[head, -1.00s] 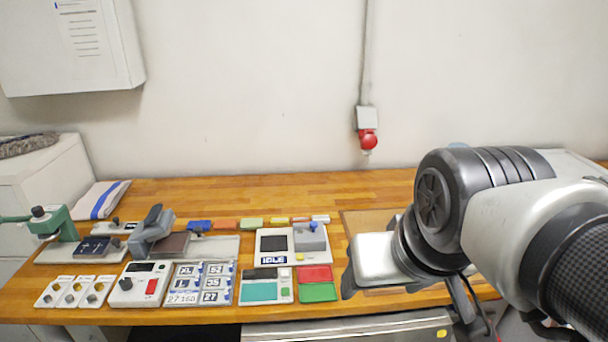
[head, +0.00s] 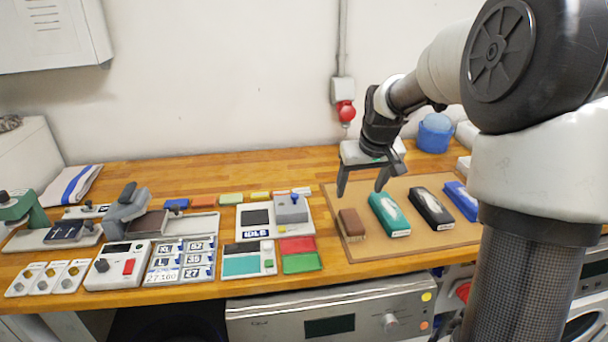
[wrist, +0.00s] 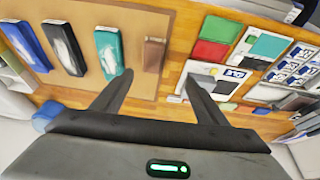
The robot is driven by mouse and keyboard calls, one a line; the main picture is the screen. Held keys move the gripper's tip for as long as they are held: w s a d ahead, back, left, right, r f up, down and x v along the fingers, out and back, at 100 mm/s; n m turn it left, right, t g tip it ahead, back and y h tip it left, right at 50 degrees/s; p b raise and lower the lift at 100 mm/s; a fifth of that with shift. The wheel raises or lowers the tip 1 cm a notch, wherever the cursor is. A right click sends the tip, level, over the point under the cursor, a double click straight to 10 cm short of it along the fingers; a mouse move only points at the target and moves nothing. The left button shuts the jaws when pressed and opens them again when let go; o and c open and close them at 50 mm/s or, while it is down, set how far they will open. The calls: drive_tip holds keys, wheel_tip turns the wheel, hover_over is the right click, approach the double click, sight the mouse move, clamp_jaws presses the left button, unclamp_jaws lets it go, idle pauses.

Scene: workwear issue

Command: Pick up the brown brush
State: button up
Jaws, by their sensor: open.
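The brown brush (head: 351,224) lies on the left part of a tan board on the table, left of a teal package. It also shows in the wrist view (wrist: 154,55), toward the top and between the lines of the two fingers. My gripper (head: 361,193) is open and empty, held above the board just behind the brush. In the wrist view, its fingers (wrist: 158,84) are spread apart and touch nothing. The brush is in plain sight in both views.
The tan board (head: 400,247) also carries a teal package (head: 388,214), a black package (head: 431,207) and a blue package (head: 460,200). A grey device (head: 272,216) and red and green pads (head: 301,262) stand to the left. A blue container (head: 435,134) stands behind.

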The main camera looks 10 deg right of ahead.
wheel_tip(320, 180, down, 4)
drive_tip(key=w+d, duration=0.3)
hover_over(353, 221)
drive_tip(key=s, duration=0.2)
wheel_tip(353, 221, down, 10)
drive_tip(key=shift+w+d+r, duration=0.1)
drive_tip(key=shift+r, duration=0.05)
drive_tip(key=shift+x, duration=2.85)
drive_tip(key=c, duration=1.3)
drive_tip(key=shift+o, duration=0.2)
drive_tip(key=shift+r, duration=0.1)
wheel_tip(353, 221, up, 10)
drive_tip(key=shift+f, duration=0.1)
